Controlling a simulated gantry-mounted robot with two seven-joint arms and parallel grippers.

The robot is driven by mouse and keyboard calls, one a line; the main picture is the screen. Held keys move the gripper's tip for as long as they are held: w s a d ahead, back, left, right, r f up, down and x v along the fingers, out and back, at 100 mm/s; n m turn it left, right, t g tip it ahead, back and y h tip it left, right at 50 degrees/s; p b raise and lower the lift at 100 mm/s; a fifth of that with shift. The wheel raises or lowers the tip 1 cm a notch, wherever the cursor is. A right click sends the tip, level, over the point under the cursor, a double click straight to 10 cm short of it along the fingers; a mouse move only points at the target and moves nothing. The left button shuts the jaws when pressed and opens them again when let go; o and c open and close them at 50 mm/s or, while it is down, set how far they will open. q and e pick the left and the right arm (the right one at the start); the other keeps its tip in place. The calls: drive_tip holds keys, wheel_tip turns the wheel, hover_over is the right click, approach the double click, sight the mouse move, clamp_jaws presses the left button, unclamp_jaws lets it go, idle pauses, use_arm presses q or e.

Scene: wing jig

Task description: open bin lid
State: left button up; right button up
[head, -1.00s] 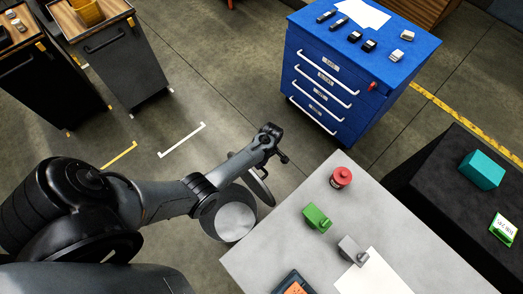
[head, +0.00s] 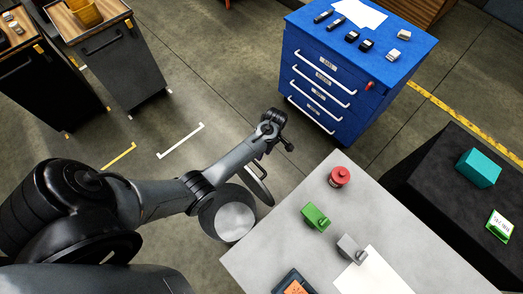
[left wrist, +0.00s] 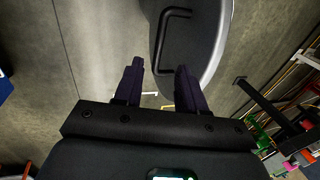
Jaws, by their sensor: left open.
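The bin (head: 208,212) is a dark round can with a pale disc showing in its mouth, on the floor beside the grey table. Its lid (head: 264,188) stands steeply tilted at the bin's far right edge, seen nearly edge-on. In the left wrist view the lid (left wrist: 207,45) is a grey disc with a pale rim and a black bar handle (left wrist: 160,42). My left gripper (head: 284,145) is beyond the lid in the head view. My right gripper is not in view.
The grey table (head: 290,230) carries a red round part (head: 340,177), a green block (head: 316,217) and a grey block (head: 351,249). A blue drawer cabinet (head: 345,75) stands behind. Dark carts (head: 125,70) are at the upper left. The floor between is clear.

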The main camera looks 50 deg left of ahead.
use_arm(q)
drive_tip(key=shift+v, duration=1.4)
drive_tip(key=shift+s+r, duration=0.1)
